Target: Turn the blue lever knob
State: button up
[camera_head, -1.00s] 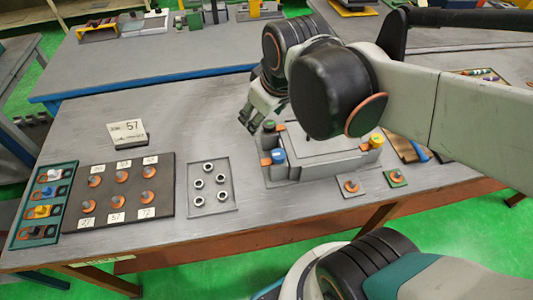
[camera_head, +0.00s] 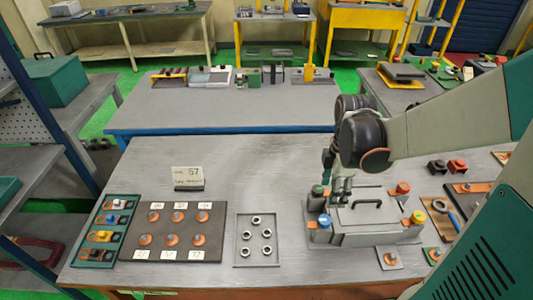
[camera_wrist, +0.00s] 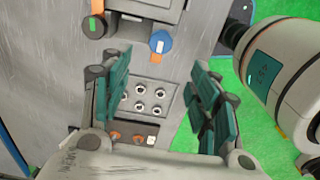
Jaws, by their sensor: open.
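The blue lever knob (camera_head: 324,222) is at the front left corner of a grey fixture (camera_head: 375,239) in the head view. In the wrist view the blue knob (camera_wrist: 161,42), with a white mark and an orange tab, shows above the gap between my fingers. My gripper (camera_head: 341,194) points down over the left side of the fixture, behind the blue knob. Its two teal-padded fingers (camera_wrist: 160,92) are spread apart with nothing between them. A green-topped knob (camera_head: 317,191) stands behind the blue one, close to my fingers; it also shows in the wrist view (camera_wrist: 95,27).
The fixture has a black handle (camera_head: 368,203) on top, an orange knob (camera_head: 403,187) and a yellow knob (camera_head: 418,217) at its right. A tray of metal rings (camera_head: 239,259), a board of orange parts (camera_head: 131,243) and a teal rack (camera_head: 91,252) lie left.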

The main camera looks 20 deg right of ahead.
aim_at(325, 219)
notch_tip(325, 219, down, 13)
jog(key=b, duration=1)
jog(key=shift+a+f, duration=0.15)
jog(key=shift+c, duration=0.3)
jog(key=c, duration=1)
